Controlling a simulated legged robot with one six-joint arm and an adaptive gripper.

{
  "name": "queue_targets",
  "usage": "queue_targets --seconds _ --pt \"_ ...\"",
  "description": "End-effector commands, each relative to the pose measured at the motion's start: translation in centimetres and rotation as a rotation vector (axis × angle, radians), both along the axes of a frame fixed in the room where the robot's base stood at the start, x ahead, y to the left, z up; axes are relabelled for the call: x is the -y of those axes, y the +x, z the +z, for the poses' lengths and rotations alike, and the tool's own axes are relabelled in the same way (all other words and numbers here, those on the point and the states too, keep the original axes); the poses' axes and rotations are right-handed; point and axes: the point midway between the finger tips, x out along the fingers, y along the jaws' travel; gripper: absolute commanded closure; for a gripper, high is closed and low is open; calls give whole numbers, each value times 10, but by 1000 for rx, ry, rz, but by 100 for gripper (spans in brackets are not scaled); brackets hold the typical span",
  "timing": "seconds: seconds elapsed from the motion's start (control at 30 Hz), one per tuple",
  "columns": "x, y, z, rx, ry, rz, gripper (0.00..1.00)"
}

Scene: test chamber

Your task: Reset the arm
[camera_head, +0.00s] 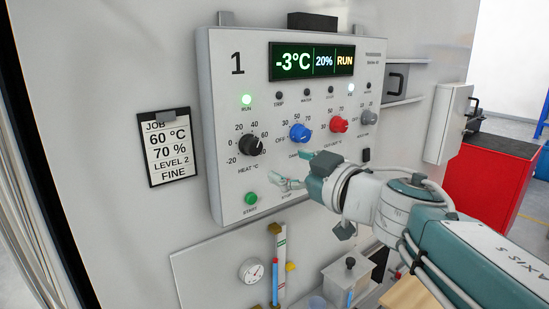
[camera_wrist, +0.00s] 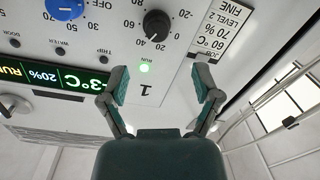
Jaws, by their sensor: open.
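My gripper (camera_head: 303,172) is in front of the lower part of the control panel (camera_head: 222,120) in the head view, with my arm coming in from the right. In the wrist view my gripper (camera_wrist: 161,80) has its two fingers spread wide, with nothing between them. The panel appears upside down there, with the lit green RUN lamp (camera_wrist: 144,68) and the black heat knob (camera_wrist: 157,24) beyond the fingertips. No finger clearly touches the panel. My gripper hides part of the panel's lower edge, around the STOP label.
The display (camera_head: 312,62) reads -3°C, 20%, RUN. A blue knob (camera_head: 300,133), red knob (camera_head: 339,124) and green START button (camera_head: 251,198) are close to my gripper. A job card (camera_head: 168,148) hangs left. A gauge (camera_head: 251,271) and a red cabinet (camera_head: 490,185) are also nearby.

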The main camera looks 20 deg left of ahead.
Motion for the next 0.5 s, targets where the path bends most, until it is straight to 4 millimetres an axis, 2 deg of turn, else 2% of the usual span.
queue_targets --seconds 0.2,0.43,0.5 --pt "8 -6 0 -1 -1 0 19" --pt "9 -6 0 0 0 -4 19" --pt "16 -3 1 4 9 -41 19"
